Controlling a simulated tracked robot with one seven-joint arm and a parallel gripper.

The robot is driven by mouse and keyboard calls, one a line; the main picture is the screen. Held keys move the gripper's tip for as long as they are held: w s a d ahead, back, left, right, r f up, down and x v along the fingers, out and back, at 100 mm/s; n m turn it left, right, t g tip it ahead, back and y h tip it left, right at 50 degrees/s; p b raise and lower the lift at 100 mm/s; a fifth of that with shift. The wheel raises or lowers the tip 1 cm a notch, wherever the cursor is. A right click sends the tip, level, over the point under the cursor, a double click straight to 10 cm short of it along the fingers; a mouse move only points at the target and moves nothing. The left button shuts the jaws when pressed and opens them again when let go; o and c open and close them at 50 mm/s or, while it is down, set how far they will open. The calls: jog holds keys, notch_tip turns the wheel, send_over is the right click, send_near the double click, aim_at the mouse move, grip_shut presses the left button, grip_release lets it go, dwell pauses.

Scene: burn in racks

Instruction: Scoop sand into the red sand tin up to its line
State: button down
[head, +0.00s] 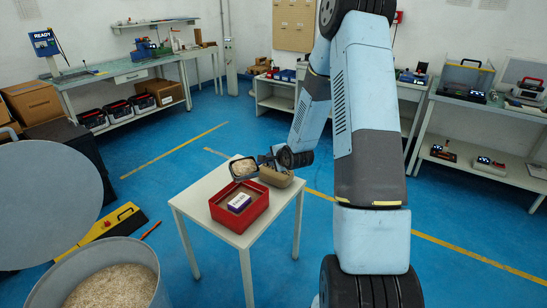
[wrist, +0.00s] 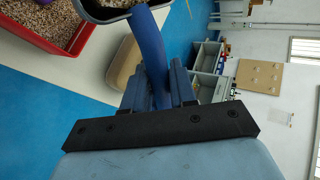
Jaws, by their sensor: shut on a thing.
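The red sand tin (head: 262,212) stands on a small white table (head: 195,205). Sand shows inside it, and a white and blue box (head: 239,203) sits in it. The tin's red wall and speckled sand also show in the wrist view (wrist: 82,40). My gripper (head: 280,160) is shut on the blue handle of a scoop (wrist: 150,45). The scoop's dark-rimmed bowl (head: 244,167) holds tan sand and is above the tin's back edge. The tin's fill line cannot be made out.
A grey drum of sand (head: 148,268) stands at the front left, with a large round grey lid (head: 45,205) beside it. A tan block (head: 277,179) is on the table behind the tin. A yellow and black case (head: 110,222) lies on the blue floor. Benches line the walls.

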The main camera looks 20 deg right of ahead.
jog(key=shift+s+d+f+t+y, duration=0.15)
jog(key=shift+f+t, duration=0.3)
jog(key=shift+t, duration=0.8)
jog(key=shift+s+a+f+t+y, duration=0.1)
jog(key=shift+s+f+t+y, duration=0.25)
jog(key=shift+t, duration=0.95)
jog(key=shift+s+d+f+t, duration=0.15)
jog(key=shift+f+t, duration=0.4)
jog(key=shift+t, duration=0.7)
jog(key=shift+a, duration=0.1)
